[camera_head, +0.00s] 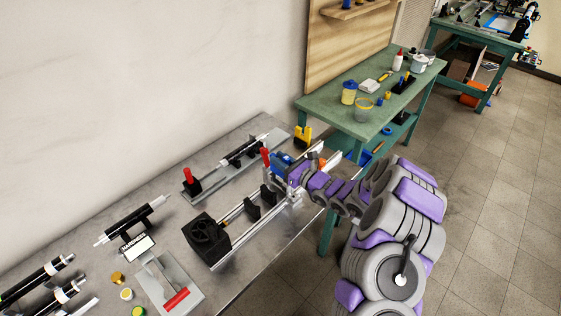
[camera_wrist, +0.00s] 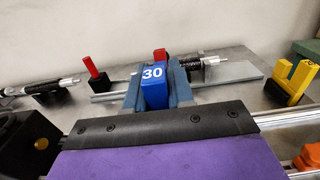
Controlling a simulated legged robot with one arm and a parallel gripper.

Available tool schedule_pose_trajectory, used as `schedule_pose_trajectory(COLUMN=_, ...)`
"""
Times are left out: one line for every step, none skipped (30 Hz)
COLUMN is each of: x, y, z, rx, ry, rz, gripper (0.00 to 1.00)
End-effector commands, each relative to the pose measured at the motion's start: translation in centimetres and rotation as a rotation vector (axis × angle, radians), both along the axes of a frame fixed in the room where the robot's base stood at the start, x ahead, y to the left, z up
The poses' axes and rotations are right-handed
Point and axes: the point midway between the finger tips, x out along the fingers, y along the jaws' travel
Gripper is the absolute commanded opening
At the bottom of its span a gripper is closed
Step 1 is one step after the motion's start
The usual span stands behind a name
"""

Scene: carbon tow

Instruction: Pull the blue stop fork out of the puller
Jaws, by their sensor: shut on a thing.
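The blue stop fork (camera_wrist: 154,88), marked 30, shows upright in the middle of the wrist view, with its lower part hidden by my gripper's dark and purple body. It also shows in the head view (camera_head: 281,160). My gripper (camera_head: 289,173) is shut on the fork, with a blue-grey finger on each side of it. The puller (camera_head: 229,250) lies along the grey bench, with a black box at its near end and light metal rails leading away to the fork. I cannot tell whether the fork still touches the puller.
A yellow fork (camera_wrist: 293,82) stands on the bench right of mine. Behind the puller is a grey plate with a red-handled clamp (camera_head: 191,182) and a black cylinder. Several black tubes lie at the left. A green table (camera_head: 340,110) with jars stands beyond.

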Motion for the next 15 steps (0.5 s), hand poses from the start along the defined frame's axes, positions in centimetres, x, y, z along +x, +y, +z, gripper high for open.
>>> schedule_pose_trajectory(x=0.0, y=0.0, z=0.0, rx=0.0, ry=0.0, rz=0.0, gripper=0.0)
schedule_pose_trajectory(x=0.0, y=0.0, z=0.0, rx=0.001, ry=-0.001, rz=0.0, gripper=0.0)
schedule_pose_trajectory(x=0.0, y=0.0, z=0.0, rx=0.001, ry=-0.001, rz=0.0, gripper=0.0)
schedule_pose_trajectory(x=0.0, y=0.0, z=0.1, rx=0.001, ry=-0.001, rz=0.0, gripper=0.0)
schedule_pose_trajectory(x=0.0, y=0.0, z=0.1, rx=0.0, ry=-0.001, rz=0.0, gripper=0.0)
schedule_pose_trajectory(x=0.0, y=0.0, z=0.2, rx=0.0, ry=-0.001, rz=0.0, gripper=0.0)
schedule_pose_trajectory(x=0.0, y=0.0, z=0.3, rx=0.001, ry=-0.002, rz=0.001, gripper=0.0)
schedule_pose_trajectory(x=0.0, y=0.0, z=0.5, rx=0.001, ry=-0.002, rz=0.001, gripper=0.0)
schedule_pose_trajectory(x=0.0, y=0.1, z=0.8, rx=0.002, ry=-0.003, rz=0.001, gripper=0.0)
schedule_pose_trajectory(x=0.0, y=0.1, z=1.0, rx=0.002, ry=-0.003, rz=0.002, gripper=0.0)
schedule_pose_trajectory(x=0.0, y=0.1, z=1.2, rx=0.001, ry=-0.003, rz=0.002, gripper=0.0)
schedule_pose_trajectory(x=0.0, y=0.1, z=1.5, rx=0.002, ry=-0.004, rz=0.002, gripper=0.0)
schedule_pose_trajectory(x=0.0, y=0.1, z=1.8, rx=0.002, ry=-0.004, rz=0.002, gripper=0.0)
schedule_pose_trajectory(x=0.0, y=0.1, z=2.0, rx=0.003, ry=-0.005, rz=0.002, gripper=0.0)
schedule_pose_trajectory(x=0.0, y=0.1, z=2.4, rx=0.003, ry=-0.005, rz=0.002, gripper=0.0)
